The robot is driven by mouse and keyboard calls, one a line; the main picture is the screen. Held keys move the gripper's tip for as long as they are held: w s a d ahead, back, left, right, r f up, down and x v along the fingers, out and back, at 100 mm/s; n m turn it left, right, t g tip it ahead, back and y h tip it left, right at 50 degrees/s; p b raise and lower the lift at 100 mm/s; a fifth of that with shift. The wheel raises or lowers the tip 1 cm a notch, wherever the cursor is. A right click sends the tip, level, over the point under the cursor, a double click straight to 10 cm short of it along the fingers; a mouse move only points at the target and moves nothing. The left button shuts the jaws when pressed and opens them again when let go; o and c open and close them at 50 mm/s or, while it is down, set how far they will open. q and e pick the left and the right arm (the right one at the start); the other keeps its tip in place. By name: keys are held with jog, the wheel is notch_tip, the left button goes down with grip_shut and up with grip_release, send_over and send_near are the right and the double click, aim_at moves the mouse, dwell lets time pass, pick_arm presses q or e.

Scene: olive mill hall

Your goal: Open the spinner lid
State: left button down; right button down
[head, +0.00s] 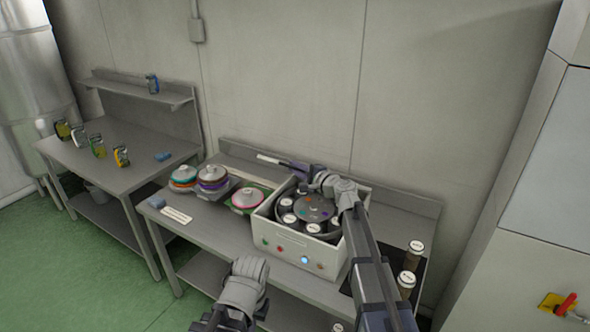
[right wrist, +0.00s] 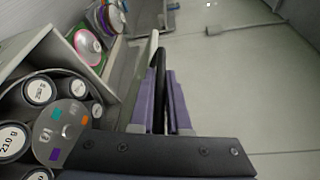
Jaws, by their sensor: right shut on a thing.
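The spinner is a white box (head: 290,250) on the middle bench. Its round grey rotor (head: 313,208) with several white-capped bottles lies uncovered. The rotor also shows in the right wrist view (right wrist: 62,132). My right gripper (head: 297,167) is above the back left of the box. Its purple fingers (right wrist: 166,102) are closed around a thin dark curved part, with a pale strip beside it, seen nearly edge-on; it looks like the lid (right wrist: 152,48). A pale bar (head: 268,158) extends left from the gripper in the head view.
Stacked colored discs (head: 212,177) and a pink-rimmed disc (head: 247,198) stand left of the spinner. Capped bottles (head: 406,280) stand on a dark mat at the right. A second bench (head: 125,175) with several small items is at the left. The wall is close behind.

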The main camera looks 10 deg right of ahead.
jog(key=c, duration=0.9)
grip_release()
jog(key=shift+s+d, duration=0.1)
jog(key=p+v, duration=0.1)
jog(key=v, duration=0.6)
jog(key=shift+s+d, duration=0.15)
jog(key=shift+s, duration=0.15)
jog(key=shift+p+v, duration=0.55)
jog(key=shift+v, duration=4)
